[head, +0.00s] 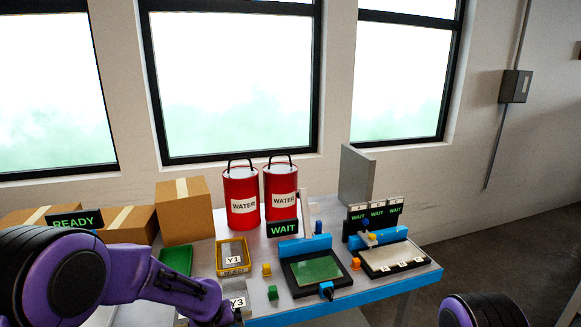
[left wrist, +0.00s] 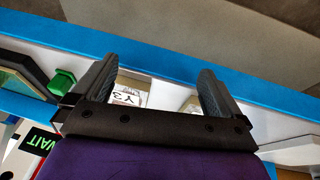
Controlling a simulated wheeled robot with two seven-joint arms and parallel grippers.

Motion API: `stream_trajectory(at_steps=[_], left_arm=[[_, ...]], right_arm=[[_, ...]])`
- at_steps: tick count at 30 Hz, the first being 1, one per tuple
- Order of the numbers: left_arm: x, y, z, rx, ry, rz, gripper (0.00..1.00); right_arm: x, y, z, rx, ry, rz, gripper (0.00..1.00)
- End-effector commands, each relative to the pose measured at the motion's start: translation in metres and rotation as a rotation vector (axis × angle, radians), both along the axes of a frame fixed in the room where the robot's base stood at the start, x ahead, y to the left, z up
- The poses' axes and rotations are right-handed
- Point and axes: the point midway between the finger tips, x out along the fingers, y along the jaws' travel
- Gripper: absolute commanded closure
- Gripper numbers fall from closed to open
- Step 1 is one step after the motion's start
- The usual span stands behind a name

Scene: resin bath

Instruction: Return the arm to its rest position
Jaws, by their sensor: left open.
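My left arm (head: 160,284) comes in from the left in the head view, purple and dark, reaching over the near left part of the blue-edged bench. Its gripper is mostly cut off at the bottom of that view. In the left wrist view my left gripper (left wrist: 157,68) is open, its two dark fingers wide apart with nothing held between them. A white Y3 label (left wrist: 126,97) shows below, between the fingers. Of my right arm, only a purple and dark part (head: 482,312) shows at the bottom right of the head view; its gripper is out of view.
The bench's blue front edge (head: 345,303) runs along the near side. Two red WATER cans (head: 241,190) and cardboard boxes (head: 185,212) stand behind. A yellow Y1 tray (head: 233,257), a green block (head: 273,292) and a framed green plate (head: 316,270) sit near the arm.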

Motion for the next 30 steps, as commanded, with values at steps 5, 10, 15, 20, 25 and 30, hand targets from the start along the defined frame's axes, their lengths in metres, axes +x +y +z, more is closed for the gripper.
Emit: stream_trajectory(at_steps=[5,10,15,20,25,30], left_arm=[[-0.062,0.01,-0.084,-0.059,0.027,0.052,0.0],[-0.18,0.042,-0.171,-0.045,0.035,0.175,0.0],[-0.299,0.091,-0.196,0.106,0.03,0.281,0.0],[-0.355,0.119,-0.187,0.225,0.028,0.314,0.0],[-0.363,0.124,-0.184,0.245,0.026,0.317,0.0],[-0.363,0.124,-0.184,0.245,0.026,0.317,0.0]], right_arm=[[0.0,0.0,-0.006,0.0,0.0,0.0,0.57],[0.0,0.0,-0.014,0.0,0.0,0.0,0.57],[0.0,0.0,-0.02,0.0,0.0,0.0,0.57],[0.0,0.0,-0.022,0.0,0.0,0.0,0.57],[0.0,0.0,-0.022,0.0,0.0,0.0,0.57],[0.0,0.0,-0.022,0.0,0.0,0.0,0.57]])
